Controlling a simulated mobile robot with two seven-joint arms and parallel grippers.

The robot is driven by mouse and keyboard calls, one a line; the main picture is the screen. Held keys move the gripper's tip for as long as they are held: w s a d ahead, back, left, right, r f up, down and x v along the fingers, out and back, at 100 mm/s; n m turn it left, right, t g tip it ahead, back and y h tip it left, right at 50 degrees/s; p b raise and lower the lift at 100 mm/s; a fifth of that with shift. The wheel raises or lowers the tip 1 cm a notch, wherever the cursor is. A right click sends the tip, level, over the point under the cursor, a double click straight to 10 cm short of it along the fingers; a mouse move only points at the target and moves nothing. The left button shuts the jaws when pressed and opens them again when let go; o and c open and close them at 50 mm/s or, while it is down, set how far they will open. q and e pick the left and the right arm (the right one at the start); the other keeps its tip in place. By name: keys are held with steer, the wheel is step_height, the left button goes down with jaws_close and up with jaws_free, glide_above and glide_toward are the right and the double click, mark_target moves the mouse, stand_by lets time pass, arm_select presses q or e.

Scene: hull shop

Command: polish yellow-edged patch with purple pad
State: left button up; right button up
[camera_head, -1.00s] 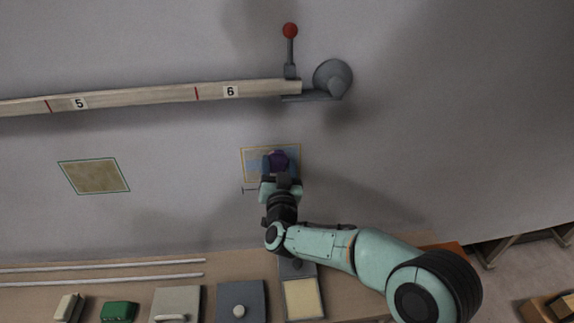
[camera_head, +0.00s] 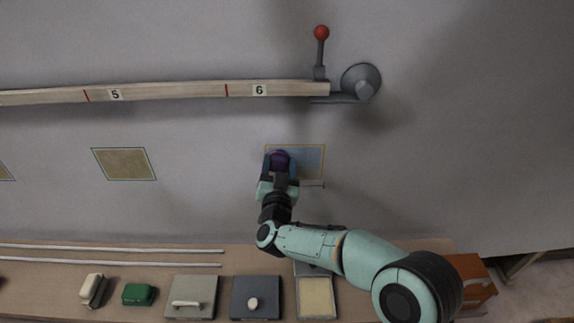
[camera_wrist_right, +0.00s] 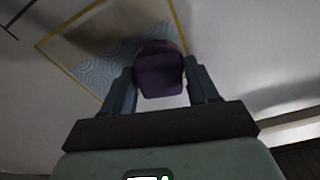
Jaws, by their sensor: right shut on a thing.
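The yellow-edged patch (camera_head: 310,161) is on the grey hull wall, bluish where it shows right of the pad. In the right wrist view the patch (camera_wrist_right: 90,72) has a pale blue swirled area and a plainer grey-brown area. My right gripper (camera_head: 280,167) is shut on the purple pad (camera_head: 280,158) and holds it over the left part of the patch. In the right wrist view the pad (camera_wrist_right: 159,70) sits between the two fingers (camera_wrist_right: 160,92). I cannot tell whether its face touches the wall. My left gripper is not in view.
A green-edged patch (camera_head: 125,164) lies to the left. A wooden rail (camera_head: 180,93), red-knobbed lever (camera_head: 321,52) and grey round fitting (camera_head: 361,82) are above. The bench (camera_head: 50,285) below holds a green block (camera_head: 139,294) and several pads and plates.

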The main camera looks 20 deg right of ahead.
mark_target(321, 167)
steer(key=shift+s+d+f+b, duration=0.35)
steer(key=shift+s+d+b, duration=0.1)
steer(key=shift+d, duration=0.95)
steer(key=shift+s+d+f+b, duration=0.4)
steer(key=shift+d+b, duration=0.05)
steer(key=shift+d, duration=0.9)
steer(key=shift+s+d+f+b, duration=0.35)
steer(key=shift+s+d+b, duration=0.1)
steer(key=shift+d, duration=1.15)
steer(key=shift+s+d+b, duration=0.2)
steer(key=shift+d, duration=0.5)
steer(key=shift+s+d+b, duration=0.15)
steer(key=shift+d+b, duration=0.05)
steer(key=shift+d, duration=0.45)
steer(key=shift+a+f+b, duration=0.1)
steer(key=shift+f+b, duration=0.75)
steer(key=shift+f, duration=0.25)
steer(key=shift+w+a, duration=0.15)
steer(key=shift+a, duration=0.5)
steer(key=shift+w+a, duration=0.15)
steer(key=shift+a, duration=0.5)
steer(key=shift+w+a, duration=0.1)
steer(key=shift+a, duration=0.2)
steer(key=w+a+p, duration=0.2)
steer(key=w+a, duration=0.1)
steer(key=a, duration=0.8)
steer(key=shift+r+p, duration=0.15)
steer(key=shift+p, duration=0.15)
